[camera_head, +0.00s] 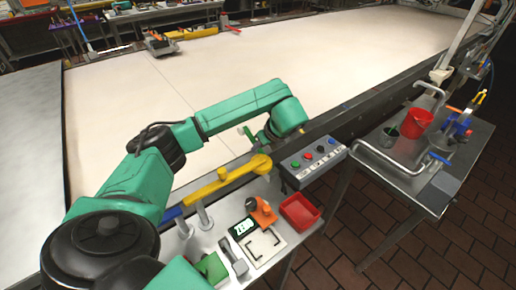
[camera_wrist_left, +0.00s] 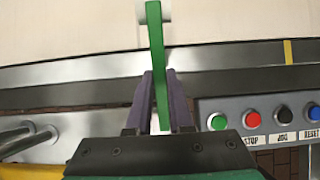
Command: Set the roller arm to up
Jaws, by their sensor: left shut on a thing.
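The roller arm (camera_wrist_left: 157,60) is a flat green bar with a pale roller at its far end. In the left wrist view it runs lengthwise between the two dark fingers of my left gripper (camera_wrist_left: 159,78), which is shut on it. In the head view the left gripper (camera_head: 261,138) is partly hidden by my green wrist, at the near edge of the belt. A small part of the roller arm (camera_head: 248,134) shows there, leaning over the belt edge. Its exact angle and its pivot are hard to tell. My right gripper is not in view.
A button box (camera_head: 313,163) with several coloured buttons stands just right of the gripper. A yellow lever (camera_head: 222,182), a red tray (camera_head: 299,212) and an orange-handled tool (camera_head: 263,211) are on the near bench. A side table (camera_head: 450,178) holds a red bucket (camera_head: 417,122). The wide pale belt (camera_head: 290,60) is mostly clear.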

